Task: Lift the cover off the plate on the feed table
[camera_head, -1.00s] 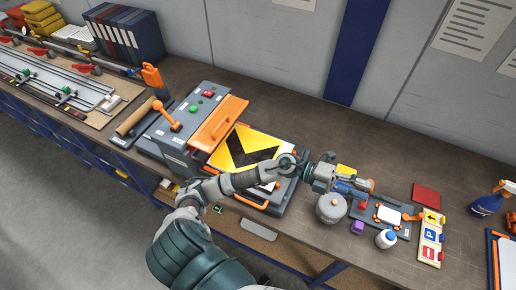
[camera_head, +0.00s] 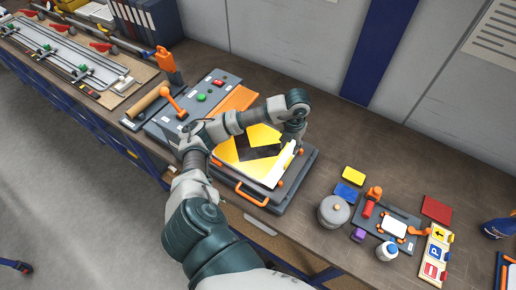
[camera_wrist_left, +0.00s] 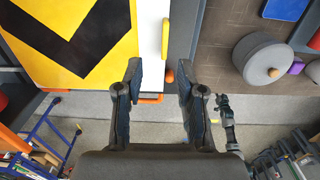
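A yellow plate with a black chevron (camera_head: 233,154) lies on the dark grey feed table (camera_head: 296,184), right of the grey machine. It also shows in the left wrist view (camera_wrist_left: 115,45). I cannot tell where the cover ends and the plate begins. My left gripper (camera_head: 294,143) points down above the plate's right side and hides part of it. In the left wrist view its fingers (camera_wrist_left: 158,85) are apart with nothing between them. A small arm-like part, perhaps my right gripper (camera_wrist_left: 224,106), shows low down.
The grey machine (camera_head: 188,112) with an orange lever stands left of the feed table. A round grey pot (camera_head: 333,211), a yellow block (camera_head: 354,174), a blue block (camera_head: 346,193) and a tool board (camera_head: 412,219) lie to the right. Bare bench is behind them.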

